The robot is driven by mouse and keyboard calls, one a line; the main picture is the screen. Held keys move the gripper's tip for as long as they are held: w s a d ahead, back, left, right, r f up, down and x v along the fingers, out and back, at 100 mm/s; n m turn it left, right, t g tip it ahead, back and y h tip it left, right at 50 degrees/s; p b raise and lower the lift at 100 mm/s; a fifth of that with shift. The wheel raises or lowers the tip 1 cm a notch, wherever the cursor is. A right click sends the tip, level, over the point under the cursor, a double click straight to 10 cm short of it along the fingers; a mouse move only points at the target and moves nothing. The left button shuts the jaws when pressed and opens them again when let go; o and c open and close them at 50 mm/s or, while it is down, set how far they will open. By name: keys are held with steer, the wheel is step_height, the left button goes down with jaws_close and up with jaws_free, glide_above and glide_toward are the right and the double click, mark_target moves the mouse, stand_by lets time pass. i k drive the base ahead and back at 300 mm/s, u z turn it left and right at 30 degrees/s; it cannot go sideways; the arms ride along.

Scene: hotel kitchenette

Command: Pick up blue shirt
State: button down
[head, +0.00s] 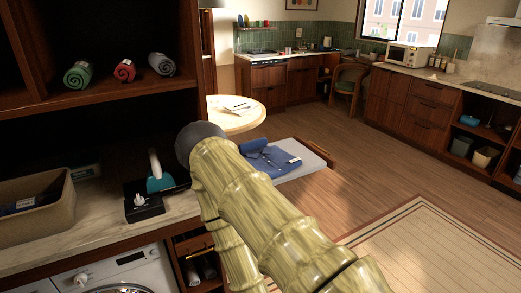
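A blue shirt (256,152) lies on a pale, padded board (309,163) that looks like an ironing board, in the middle of the head view. It looks folded or bunched. Thin dark lines and a small white patch show on it, too small to make out. My arm crosses in front and hides part of the shirt and the board's near left side. My gripper is out of the picture, so its state and its distance from the shirt do not show.
A marble counter (95,225) at left holds a beige bin (38,222) and a teal-and-white item on a black base (146,208). Rolled towels (78,74) sit on the shelf above. A round table (240,121) stands behind the board. Wooden floor (350,190) is clear at right.

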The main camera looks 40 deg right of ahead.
mark_target(272, 161)
steer(key=z, duration=0.9)
steer(key=i, duration=0.7)
steer(key=u, duration=0.35)
